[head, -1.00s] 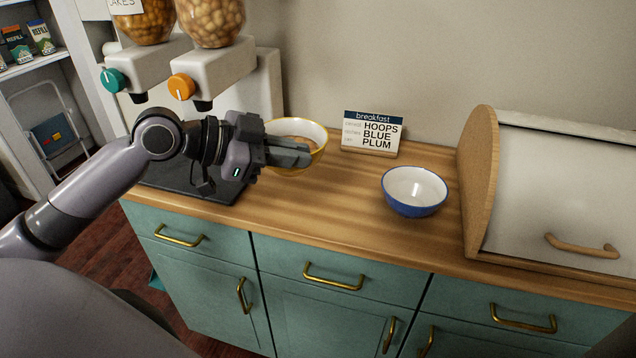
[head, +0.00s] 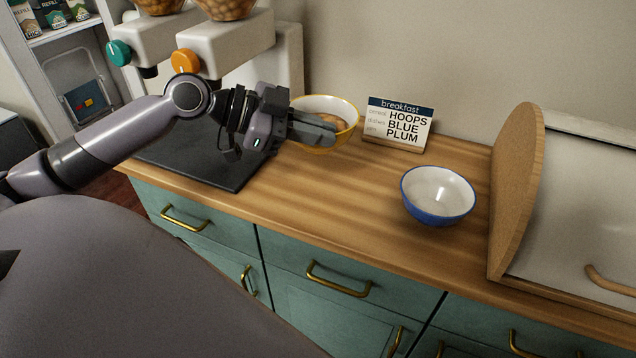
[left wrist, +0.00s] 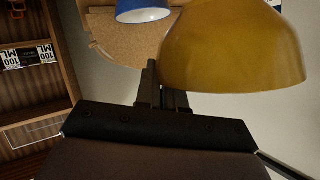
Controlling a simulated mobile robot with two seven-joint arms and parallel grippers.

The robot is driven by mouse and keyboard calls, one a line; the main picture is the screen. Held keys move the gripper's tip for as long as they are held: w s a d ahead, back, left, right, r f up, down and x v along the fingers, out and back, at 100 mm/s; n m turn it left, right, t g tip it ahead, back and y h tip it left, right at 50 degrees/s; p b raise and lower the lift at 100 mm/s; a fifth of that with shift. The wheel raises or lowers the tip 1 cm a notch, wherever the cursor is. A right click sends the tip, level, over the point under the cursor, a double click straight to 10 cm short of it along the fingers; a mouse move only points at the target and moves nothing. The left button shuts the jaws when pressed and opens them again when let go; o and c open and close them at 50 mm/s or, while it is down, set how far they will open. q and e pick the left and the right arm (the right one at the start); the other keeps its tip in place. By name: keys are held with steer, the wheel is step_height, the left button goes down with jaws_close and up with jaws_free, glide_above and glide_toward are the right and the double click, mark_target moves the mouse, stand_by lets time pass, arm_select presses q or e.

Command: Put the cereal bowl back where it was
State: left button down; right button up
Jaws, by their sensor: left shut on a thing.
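A yellow bowl (head: 335,108) with a white inside holds some brown cereal. My left gripper (head: 318,130) is shut on its near rim, to the right of the dark mat. The yellow bowl fills the upper right of the left wrist view (left wrist: 235,50), beside the fingers. Whether its base touches the counter is hard to tell. A blue bowl (head: 438,197) with a white inside stands upright and looks empty on the counter, right of the yellow one. My right gripper does not show.
A breakfast sign (head: 398,125) reading HOOPS, BLUE, PLUM stands behind the bowls. Cereal dispensers (head: 235,45) stand at the back left over a dark mat (head: 200,160). A bread box (head: 570,200) bounds the right. Wooden counter (head: 350,190) is clear between the bowls.

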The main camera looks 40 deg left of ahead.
arm_select(q)
step_height(320, 180, down, 11)
steer(key=shift+r, duration=0.15)
stand_by(0.4)
steer(key=shift+b, duration=0.4)
steer(key=c, duration=1.2)
jaws_free()
steer(key=shift+s+a+r, duration=0.15)
steer(key=shift+s+a, duration=0.3)
steer(key=shift+a, duration=0.05)
steer(key=shift+v, duration=5.3)
